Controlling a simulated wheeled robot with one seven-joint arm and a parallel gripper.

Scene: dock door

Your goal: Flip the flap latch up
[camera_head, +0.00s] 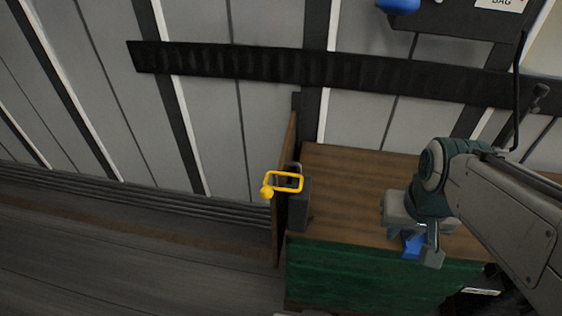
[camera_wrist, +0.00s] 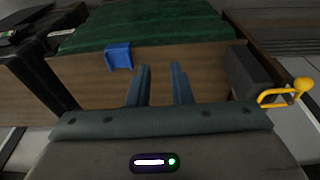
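The flap latch is a yellow loop handle (camera_head: 283,182) with a round yellow knob, at the left end of a wooden-topped box. It is mounted at a dark grey block (camera_head: 299,205), beside an upright thin wooden panel (camera_head: 284,225). In the wrist view the yellow loop (camera_wrist: 283,96) is at the right edge, beside the dark block (camera_wrist: 252,75). My gripper (camera_head: 422,252) is over the right part of the box, well to the right of the latch. In the wrist view its two fingers (camera_wrist: 160,72) are apart with nothing between them.
A blue clip (camera_wrist: 118,56) sits on the wooden top's edge near my gripper. The box has a green front (camera_head: 370,275). A black rail (camera_head: 250,63) crosses the grey panelled wall behind. The floor left of the box is clear.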

